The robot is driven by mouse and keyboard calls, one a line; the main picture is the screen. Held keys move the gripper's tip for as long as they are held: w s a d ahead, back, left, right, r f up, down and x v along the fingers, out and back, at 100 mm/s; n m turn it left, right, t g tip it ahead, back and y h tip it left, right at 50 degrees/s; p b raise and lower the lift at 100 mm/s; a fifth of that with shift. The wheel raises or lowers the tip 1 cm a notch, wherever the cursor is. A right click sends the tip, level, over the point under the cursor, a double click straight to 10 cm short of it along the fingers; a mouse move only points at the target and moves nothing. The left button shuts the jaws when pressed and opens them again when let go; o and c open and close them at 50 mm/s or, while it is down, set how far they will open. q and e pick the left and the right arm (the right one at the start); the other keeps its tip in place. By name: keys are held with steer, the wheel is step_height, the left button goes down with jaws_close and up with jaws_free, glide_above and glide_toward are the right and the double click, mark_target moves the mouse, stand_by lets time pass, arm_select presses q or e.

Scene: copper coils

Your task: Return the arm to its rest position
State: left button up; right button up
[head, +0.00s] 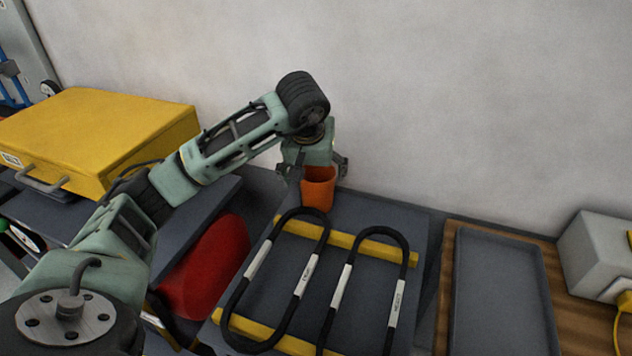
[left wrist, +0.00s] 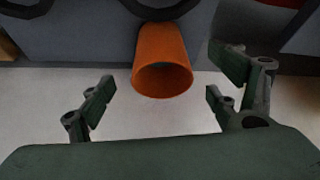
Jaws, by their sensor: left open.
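My left arm reaches in from the left in the head view. Its gripper (head: 308,172) is at the back of the dark work surface near the wall, at an orange cup (head: 319,188). In the left wrist view the left gripper (left wrist: 160,98) is open, its two fingers spread wide on either side of the orange cup (left wrist: 162,62). The fingers do not touch the cup there. The cup's round opening faces the wrist camera. My right gripper does not show.
Two black coil loops (head: 275,280) (head: 371,290) with white labels lie over yellow bars (head: 340,241). A yellow case (head: 95,135) and a red object (head: 207,268) are left. An empty grey tray (head: 500,290) lies on wood at right, beside a pale box (head: 597,255).

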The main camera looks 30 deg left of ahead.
arm_select(q)
steer(key=shift+s+d+r, duration=0.1)
steer(key=shift+s+r, duration=0.2)
steer(key=shift+r, duration=0.35)
